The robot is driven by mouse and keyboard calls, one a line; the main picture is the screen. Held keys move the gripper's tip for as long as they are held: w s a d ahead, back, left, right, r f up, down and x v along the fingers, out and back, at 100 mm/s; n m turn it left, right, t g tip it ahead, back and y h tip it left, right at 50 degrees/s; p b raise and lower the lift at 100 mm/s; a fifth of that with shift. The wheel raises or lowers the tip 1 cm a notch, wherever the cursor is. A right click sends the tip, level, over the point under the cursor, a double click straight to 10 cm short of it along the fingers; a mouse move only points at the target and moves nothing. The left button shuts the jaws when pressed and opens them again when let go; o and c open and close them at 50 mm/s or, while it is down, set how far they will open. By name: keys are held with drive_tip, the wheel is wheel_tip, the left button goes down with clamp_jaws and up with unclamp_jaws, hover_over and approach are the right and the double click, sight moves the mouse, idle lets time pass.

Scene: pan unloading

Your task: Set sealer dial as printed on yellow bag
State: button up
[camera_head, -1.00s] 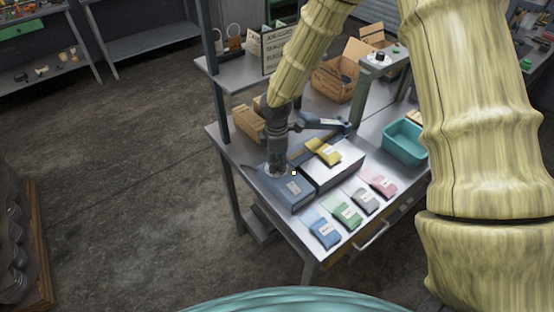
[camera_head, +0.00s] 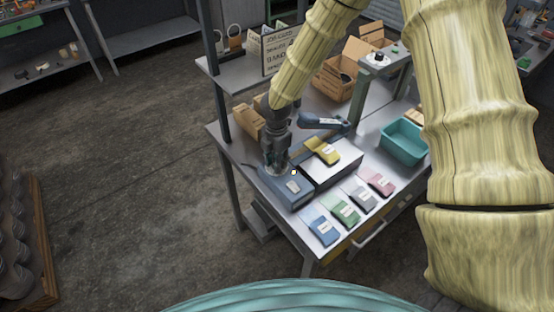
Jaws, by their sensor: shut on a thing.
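The yellow bag (camera_head: 326,152) with a white label lies on the white platform (camera_head: 343,158) beside the sealer; its print is too small to read. The blue-grey sealer (camera_head: 287,189) sits at the left of the workbench, with a pale label on its top and a raised arm (camera_head: 322,121) behind. My gripper (camera_head: 277,168) points down at the left part of the sealer's top. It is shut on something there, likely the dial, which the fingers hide. I cannot read any dial setting.
Blue, green, grey and pink bags (camera_head: 342,212) lie in a row along the bench's front. A teal bin (camera_head: 403,142) stands at the right. Cardboard boxes (camera_head: 340,78) and a printed sign (camera_head: 278,50) are behind. My arm covers part of the right side.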

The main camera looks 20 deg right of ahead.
idle(0.4)
drive_tip(key=o, duration=1)
drive_tip(key=shift+w, duration=0.1)
drive_tip(key=shift+o, duration=0.2)
wheel_tip(320, 180, up, 12)
